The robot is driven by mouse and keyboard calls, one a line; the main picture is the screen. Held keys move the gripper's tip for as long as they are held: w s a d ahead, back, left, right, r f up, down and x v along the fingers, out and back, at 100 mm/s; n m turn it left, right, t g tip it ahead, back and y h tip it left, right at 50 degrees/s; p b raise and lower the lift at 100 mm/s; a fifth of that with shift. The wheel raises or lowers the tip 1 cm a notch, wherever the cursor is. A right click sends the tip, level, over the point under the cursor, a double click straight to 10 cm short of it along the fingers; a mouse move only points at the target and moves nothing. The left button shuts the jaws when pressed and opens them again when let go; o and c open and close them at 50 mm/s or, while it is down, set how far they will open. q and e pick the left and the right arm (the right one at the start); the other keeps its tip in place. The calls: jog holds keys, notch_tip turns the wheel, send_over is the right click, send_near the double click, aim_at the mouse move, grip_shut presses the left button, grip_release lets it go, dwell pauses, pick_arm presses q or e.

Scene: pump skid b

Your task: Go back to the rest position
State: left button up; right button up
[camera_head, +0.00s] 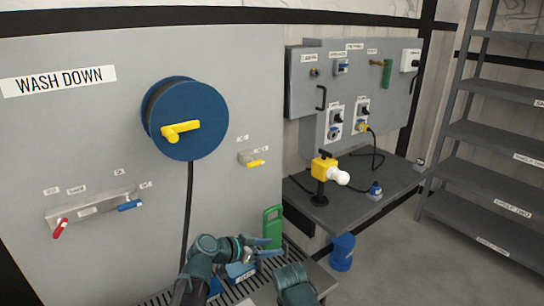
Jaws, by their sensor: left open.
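My left gripper (268,247) is in the lower middle of the head view, its fingers apart and pointing right. Nothing shows between the fingers. It is in front of the lower part of a green container (272,222) with a handle opening; I cannot tell whether they touch. A blue item (238,271) is partly hidden below the gripper. A teal part of my right arm shows at the bottom edge, but I cannot make out the right gripper.
A wash-down panel carries a blue hose reel (196,105), a red-handled valve (60,228) and a blue-handled valve (130,205). A grey bench (330,213) holds a yellow lamp-like device (322,168). A blue bucket (342,252) stands below. Shelving (490,140) is right; floor before it is clear.

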pick_arm(q)
jog(key=s+a+f+n+g+y, duration=0.7)
jog(key=s+a+f+n+y, duration=0.4)
jog(key=s+a, duration=0.4)
jog(key=s+d+r+m+p, duration=0.4)
jog(key=s+d+r+p, duration=0.1)
jog(key=d+r+p, duration=0.3)
jog(key=shift+d+r+m+g+y+p, duration=0.2)
jog(key=shift+d+m+g+y+p, duration=0.15)
jog(key=shift+d+p, duration=0.5)
jog(key=shift+d, duration=0.1)
